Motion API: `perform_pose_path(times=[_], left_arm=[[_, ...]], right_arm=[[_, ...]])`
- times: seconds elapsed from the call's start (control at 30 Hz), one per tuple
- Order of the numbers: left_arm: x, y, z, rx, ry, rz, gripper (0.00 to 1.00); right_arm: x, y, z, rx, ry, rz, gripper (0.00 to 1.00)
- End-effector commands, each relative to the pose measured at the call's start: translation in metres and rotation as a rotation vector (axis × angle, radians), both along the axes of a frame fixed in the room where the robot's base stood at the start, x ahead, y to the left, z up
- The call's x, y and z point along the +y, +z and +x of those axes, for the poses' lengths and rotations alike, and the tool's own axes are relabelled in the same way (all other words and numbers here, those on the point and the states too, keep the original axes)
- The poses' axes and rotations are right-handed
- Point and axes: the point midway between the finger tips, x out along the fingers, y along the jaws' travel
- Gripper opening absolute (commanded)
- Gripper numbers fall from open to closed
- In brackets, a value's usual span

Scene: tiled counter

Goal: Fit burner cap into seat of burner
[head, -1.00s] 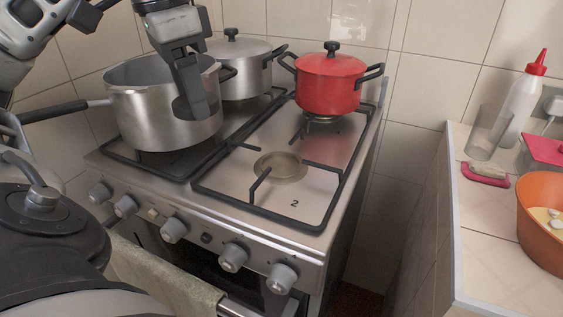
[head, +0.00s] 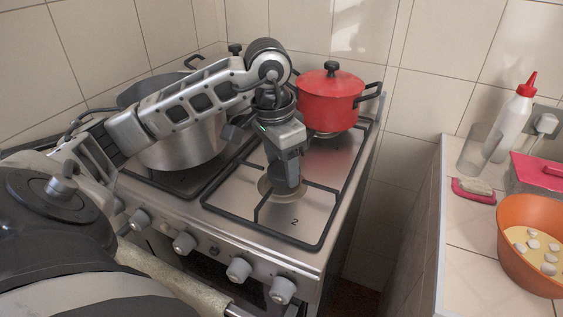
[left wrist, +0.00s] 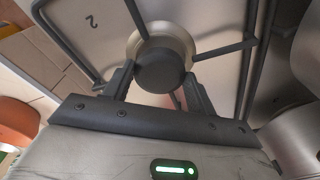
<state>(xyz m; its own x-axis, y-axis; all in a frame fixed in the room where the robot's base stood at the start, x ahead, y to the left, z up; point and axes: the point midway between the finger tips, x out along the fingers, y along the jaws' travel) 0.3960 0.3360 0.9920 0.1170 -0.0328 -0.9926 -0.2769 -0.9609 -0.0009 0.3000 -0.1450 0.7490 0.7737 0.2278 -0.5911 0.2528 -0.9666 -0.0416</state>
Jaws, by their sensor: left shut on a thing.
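My left gripper (head: 285,188) is low over the front right burner of the stove. In the left wrist view, my left gripper (left wrist: 160,82) is shut on the dark round burner cap (left wrist: 160,72), one finger on each side. The tan round burner seat (left wrist: 180,38) shows behind the cap, partly covered by it. Whether the cap touches the seat cannot be told. My right gripper is not in view.
Black grate bars (head: 290,237) surround the burner. A red pot (head: 325,105) stands on the burner behind, and a large steel pot (head: 185,145) stands to the left, partly behind my arm. Knobs (head: 238,269) line the front. A counter at right holds an orange bowl (head: 520,215).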

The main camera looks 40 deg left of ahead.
Motion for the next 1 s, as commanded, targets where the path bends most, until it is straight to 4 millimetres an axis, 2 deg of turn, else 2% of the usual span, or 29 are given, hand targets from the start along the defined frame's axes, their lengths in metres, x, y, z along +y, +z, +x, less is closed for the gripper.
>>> perform_pose_path(times=[0.1, 0.53, 0.87, 0.9, 0.93, 1.0], left_arm=[[0.0, -0.008, 0.0, -0.001, 0.0, -0.001, 0.29], [0.0, -0.016, 0.0, -0.003, 0.0, -0.001, 0.29], [0.0, -0.021, 0.0, -0.001, 0.0, 0.001, 0.29], [0.0, -0.022, 0.0, 0.0, 0.0, 0.0, 0.67], [0.0, -0.022, 0.0, 0.001, 0.0, -0.001, 0.76], [-0.001, -0.022, -0.001, 0.003, -0.001, -0.002, 0.78]], right_arm=[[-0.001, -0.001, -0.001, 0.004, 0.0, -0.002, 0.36], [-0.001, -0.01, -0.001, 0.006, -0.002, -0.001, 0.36], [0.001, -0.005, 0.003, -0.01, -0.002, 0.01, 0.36], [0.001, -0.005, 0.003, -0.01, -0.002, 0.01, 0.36], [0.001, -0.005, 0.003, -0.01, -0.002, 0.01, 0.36], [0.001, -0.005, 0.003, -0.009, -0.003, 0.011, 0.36]])
